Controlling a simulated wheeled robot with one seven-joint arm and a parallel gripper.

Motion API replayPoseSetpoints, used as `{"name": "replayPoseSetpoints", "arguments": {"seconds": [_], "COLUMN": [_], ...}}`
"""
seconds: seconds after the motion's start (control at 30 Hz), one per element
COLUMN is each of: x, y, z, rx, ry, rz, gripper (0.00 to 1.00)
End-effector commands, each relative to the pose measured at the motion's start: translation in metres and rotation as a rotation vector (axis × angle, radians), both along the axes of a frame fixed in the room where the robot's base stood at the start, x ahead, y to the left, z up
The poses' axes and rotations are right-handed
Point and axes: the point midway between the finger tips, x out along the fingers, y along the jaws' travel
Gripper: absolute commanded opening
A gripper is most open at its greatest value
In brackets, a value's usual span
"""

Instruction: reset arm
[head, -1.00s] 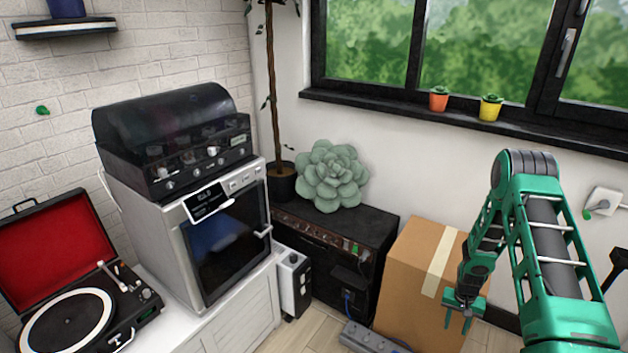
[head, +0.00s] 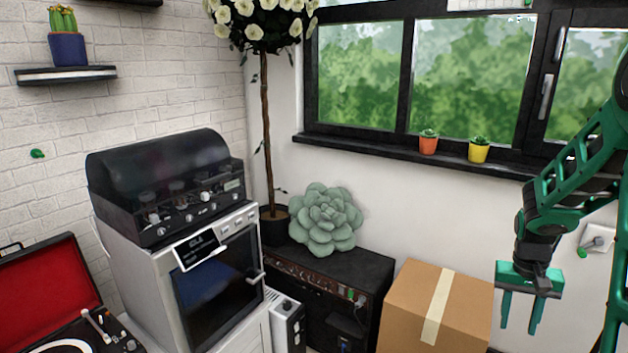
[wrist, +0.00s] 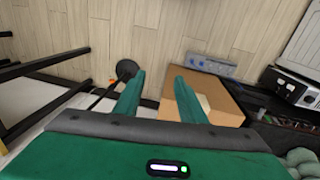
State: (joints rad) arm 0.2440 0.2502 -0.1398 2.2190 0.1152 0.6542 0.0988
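My gripper (head: 521,312) is at the right of the head view, pointing down, with its two green fingers apart and nothing between them. It hangs in the air to the right of a cardboard box. In the wrist view the fingers (wrist: 158,95) are also spread and empty, with the floor and the box beyond them. My green arm rises from the gripper to the right edge of the head view.
The taped cardboard box (head: 400,310) stands beside a black cabinet (head: 350,268) bearing a succulent cushion (head: 326,220). A white oven (head: 215,270) is at left. A windowsill (head: 380,146) holds two small pots. A power strip (wrist: 210,66) lies on the floor.

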Motion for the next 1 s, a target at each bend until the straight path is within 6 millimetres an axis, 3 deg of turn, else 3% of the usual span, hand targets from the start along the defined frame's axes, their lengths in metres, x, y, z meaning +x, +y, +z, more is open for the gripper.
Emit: {"name": "replayPoseSetpoints", "arguments": {"seconds": [0.03,0.2,0.5,0.8,1.0], "x": [-0.013,-0.057,-0.141,-0.214,-0.234], "y": [0.003,0.016,0.044,0.074,0.084], "z": [0.016,0.055,0.101,0.118,0.119], "rx": [0.003,0.018,0.063,0.116,0.132], "ry": [-0.007,-0.013,-0.024,-0.037,-0.04], "rz": [-0.002,-0.009,-0.016,-0.011,-0.008], "gripper": [0.37,0.37,0.37,0.37,0.37]}}
